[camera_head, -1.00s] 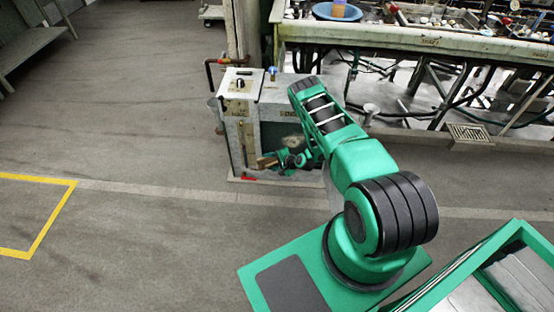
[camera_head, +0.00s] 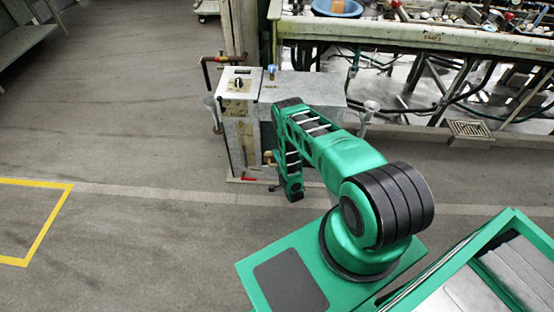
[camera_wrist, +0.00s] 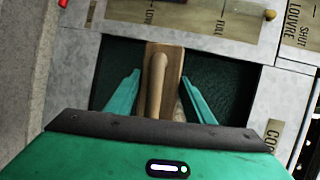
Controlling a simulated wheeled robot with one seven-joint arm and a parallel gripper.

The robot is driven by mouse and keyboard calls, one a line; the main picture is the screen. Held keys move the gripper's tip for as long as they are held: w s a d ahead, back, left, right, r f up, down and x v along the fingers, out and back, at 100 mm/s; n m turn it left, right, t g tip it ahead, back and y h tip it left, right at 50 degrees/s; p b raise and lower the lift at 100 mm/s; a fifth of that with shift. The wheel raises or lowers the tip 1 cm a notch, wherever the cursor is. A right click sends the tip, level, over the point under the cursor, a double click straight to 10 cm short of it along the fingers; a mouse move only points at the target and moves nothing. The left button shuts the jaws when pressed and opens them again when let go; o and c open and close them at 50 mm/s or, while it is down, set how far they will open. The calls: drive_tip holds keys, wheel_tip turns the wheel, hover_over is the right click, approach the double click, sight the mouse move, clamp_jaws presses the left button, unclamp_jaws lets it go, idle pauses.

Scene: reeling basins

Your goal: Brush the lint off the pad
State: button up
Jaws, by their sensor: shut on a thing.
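My gripper (camera_wrist: 160,75) is shut on a wooden brush (camera_wrist: 174,66), which lies between its two teal fingers in the wrist view. The brush has a light rounded handle along its block; its bristles are hidden. The dark green pad (camera_wrist: 228,92) shows on both sides of the brush, inside a grey frame. I cannot tell whether the brush touches it. In the head view my arm covers the pad and most of the gripper. No lint can be made out now.
The grey machine cabinet (camera_head: 240,135) has a white top panel with a knob, and labelled plates surround the pad opening. A long basin bench (camera_head: 420,38) with pipes beneath stands behind it to the right. The floor (camera_head: 130,130) at left is clear.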

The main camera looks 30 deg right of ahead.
drive_tip(key=shift+w+d+r, duration=0.1)
drive_tip(key=shift+w+d, duration=0.55)
drive_tip(key=shift+w, duration=0.2)
drive_tip(key=shift+w+d, duration=0.65)
drive_tip(key=shift+w, duration=0.15)
drive_tip(key=shift+w+d, duration=0.45)
drive_tip(key=shift+w, duration=0.2)
drive_tip(key=shift+w+d, duration=0.4)
drive_tip(key=shift+w, duration=0.2)
drive_tip(key=shift+s+d, duration=0.5)
drive_tip(key=shift+d, duration=0.2)
drive_tip(key=shift+s+d, duration=0.45)
drive_tip(key=shift+d, duration=0.25)
drive_tip(key=s+d, duration=0.3)
drive_tip(key=d, duration=0.2)
drive_tip(key=shift+s+d+h, duration=0.2)
drive_tip(key=shift+d+h, duration=0.05)
drive_tip(key=shift+h, duration=0.05)
